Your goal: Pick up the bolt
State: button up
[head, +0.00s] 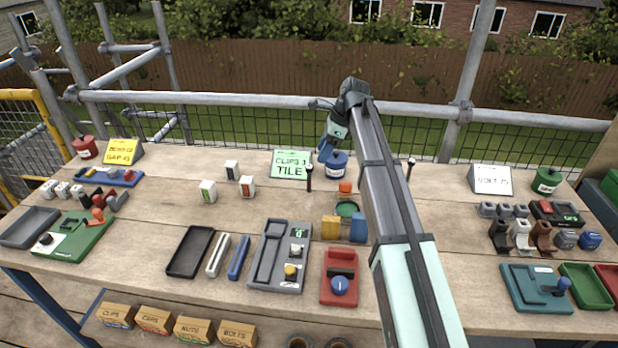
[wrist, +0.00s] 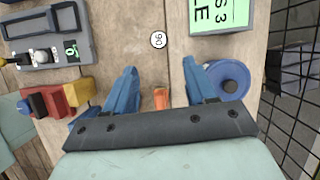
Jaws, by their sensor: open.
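My gripper (head: 325,150) is over the back middle of the bench, and in the wrist view its two blue fingers (wrist: 160,88) are spread apart with nothing held. A thin dark upright piece (head: 308,176) stands in front of the green sign. A white disc marked 90 (wrist: 158,40) shows beyond the fingers in the wrist view and may be its top. A similar upright piece (head: 410,167) stands right of my arm. Either may be a bolt, but I cannot tell for sure. A small orange piece (head: 345,187) also shows between the fingers in the wrist view (wrist: 161,98).
A blue pot (head: 337,164) is close beside one finger in the wrist view (wrist: 228,78). The green tile sign (head: 290,163) stands left of it. A rail and mesh back the bench.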

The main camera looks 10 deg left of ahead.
aim_at(309, 179)
jog(key=shift+a+x, duration=0.2)
jog(key=shift+x, duration=6.05)
jog(key=shift+r, duration=0.1)
jog(key=shift+c, duration=0.4)
grip_shut()
